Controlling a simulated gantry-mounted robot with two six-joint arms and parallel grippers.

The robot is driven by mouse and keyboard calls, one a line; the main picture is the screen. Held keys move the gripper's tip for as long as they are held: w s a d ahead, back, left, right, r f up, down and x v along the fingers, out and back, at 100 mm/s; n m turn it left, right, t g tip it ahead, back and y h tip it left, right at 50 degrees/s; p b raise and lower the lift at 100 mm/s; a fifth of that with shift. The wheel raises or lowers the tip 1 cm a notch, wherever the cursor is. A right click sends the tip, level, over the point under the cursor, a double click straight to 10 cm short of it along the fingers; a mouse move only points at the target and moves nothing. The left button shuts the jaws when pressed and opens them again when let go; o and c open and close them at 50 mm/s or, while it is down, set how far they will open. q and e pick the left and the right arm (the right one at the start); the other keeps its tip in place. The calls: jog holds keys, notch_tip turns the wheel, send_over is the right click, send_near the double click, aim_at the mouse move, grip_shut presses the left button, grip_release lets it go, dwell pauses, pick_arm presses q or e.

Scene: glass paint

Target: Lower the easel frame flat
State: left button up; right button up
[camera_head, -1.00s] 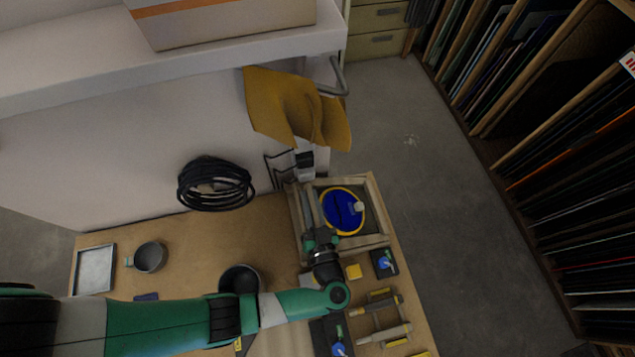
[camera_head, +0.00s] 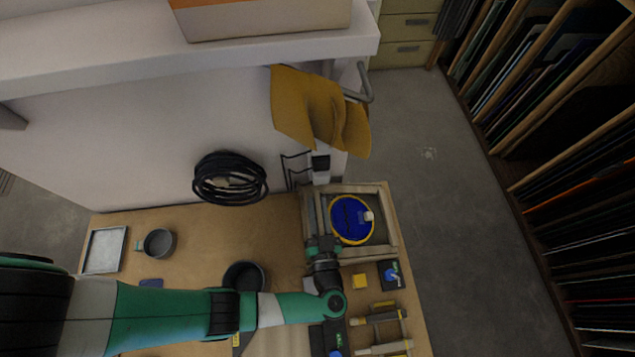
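The easel frame (camera_head: 386,215) is a light wooden rectangle at the right end of the table. A blue disc with a yellow rim (camera_head: 350,222) shows inside it, with a small pale piece on the disc. My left gripper (camera_head: 320,240) is at the frame's lower left part, overlapping its left side in the head view. Its fingers are small and dark, so I cannot tell whether they are shut or touching the wood. The frame's exact tilt is hard to tell from above. My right gripper is not in view.
A black cable coil (camera_head: 230,180) and a yellow cloth (camera_head: 320,110) hang behind. Floor is clear to the right.

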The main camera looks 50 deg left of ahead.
pick_arm(q)
jog(key=shift+o, duration=1.2)
jog(key=shift+d, duration=0.1)
jog(key=b+v, duration=0.1)
jog(key=v, duration=1)
jog(key=shift+s+d, duration=0.2)
jog(key=shift+c, duration=0.2)
